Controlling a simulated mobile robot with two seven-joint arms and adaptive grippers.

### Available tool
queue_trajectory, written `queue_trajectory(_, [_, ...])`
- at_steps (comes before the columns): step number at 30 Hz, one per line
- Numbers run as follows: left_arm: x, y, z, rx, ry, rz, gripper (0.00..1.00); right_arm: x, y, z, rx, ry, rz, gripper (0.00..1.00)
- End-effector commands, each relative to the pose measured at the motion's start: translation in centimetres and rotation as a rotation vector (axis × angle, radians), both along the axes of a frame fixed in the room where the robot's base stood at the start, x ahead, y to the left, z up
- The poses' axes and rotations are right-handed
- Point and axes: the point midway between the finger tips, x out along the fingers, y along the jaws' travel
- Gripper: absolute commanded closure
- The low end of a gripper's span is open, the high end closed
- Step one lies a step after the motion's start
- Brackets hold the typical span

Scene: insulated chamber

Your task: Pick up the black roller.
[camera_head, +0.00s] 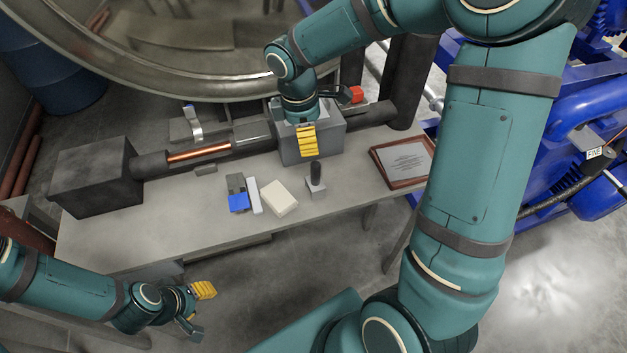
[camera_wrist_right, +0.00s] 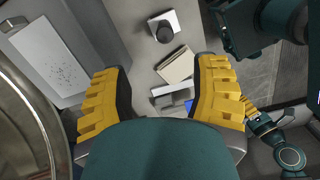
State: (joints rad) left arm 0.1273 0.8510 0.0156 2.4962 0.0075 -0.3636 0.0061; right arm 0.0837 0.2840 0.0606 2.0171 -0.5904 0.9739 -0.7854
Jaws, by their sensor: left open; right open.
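The black roller (camera_head: 316,172) appears to be the short dark cylinder standing upright on a small light grey block (camera_head: 316,190) on the table. In the right wrist view the roller (camera_wrist_right: 164,32) shows near the top, beyond the fingertips. My right gripper (camera_head: 307,141) is over the table, behind and slightly left of the roller, apart from it. Its yellow fingers (camera_wrist_right: 160,72) are spread with nothing between them. My left gripper (camera_head: 198,308) is open and empty, low in front of the table at the left.
Left of the roller lie a cream block (camera_head: 279,198), a white bar (camera_head: 254,196) and a blue-and-grey item (camera_head: 238,194). A framed sheet (camera_head: 404,161) lies at the right. A large grey machine part with a copper rod (camera_head: 198,153) runs along the table's back.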

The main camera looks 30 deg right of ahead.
Motion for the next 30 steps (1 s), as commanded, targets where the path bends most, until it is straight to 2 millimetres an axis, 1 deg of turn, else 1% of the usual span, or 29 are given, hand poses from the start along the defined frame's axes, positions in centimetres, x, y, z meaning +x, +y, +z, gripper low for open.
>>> queue_trajectory(1, [-0.1,0.0,-0.4,0.000,0.002,-0.001,0.56,-0.2,-0.1,-1.4,0.000,0.004,0.000,0.39])
queue_trajectory(3, [-0.2,0.0,-0.7,0.000,0.004,-0.003,0.56,-0.2,-0.3,-2.8,0.001,0.005,-0.002,0.39])
queue_trajectory(7, [-0.3,-0.1,-1.1,-0.002,0.008,-0.005,0.56,-0.3,-0.5,-4.8,0.000,0.003,-0.001,0.39])
queue_trajectory(9, [-0.4,-0.1,-1.2,-0.002,0.008,-0.006,0.56,-0.4,-0.6,-5.5,0.001,0.002,-0.002,0.39])
queue_trajectory(14, [-0.4,-0.1,-1.3,-0.002,0.010,-0.007,0.56,-0.5,-0.7,-6.3,0.001,0.000,-0.001,0.39])
queue_trajectory(16, [-0.5,-0.1,-1.5,-0.002,0.011,-0.008,0.56,-0.7,-0.8,-6.9,0.000,0.001,-0.001,0.39])
queue_trajectory(21, [-0.7,-0.1,-2.3,-0.004,0.016,-0.012,0.56,-1.6,-1.3,-9.3,0.001,0.002,-0.002,0.39])
queue_trajectory(24, [-0.8,-0.1,-2.5,-0.004,0.018,-0.014,0.56,-1.6,-1.4,-10.5,0.001,0.003,-0.001,0.39])
queue_trajectory(27, [-0.8,-0.1,-2.6,-0.004,0.019,-0.015,0.56,-1.6,-1.4,-11.1,0.001,0.000,-0.001,0.39])
queue_trajectory(30, [-0.9,-0.2,-2.6,-0.004,0.020,-0.015,0.56,-1.6,-1.4,-11.2,0.001,0.000,-0.001,0.39])
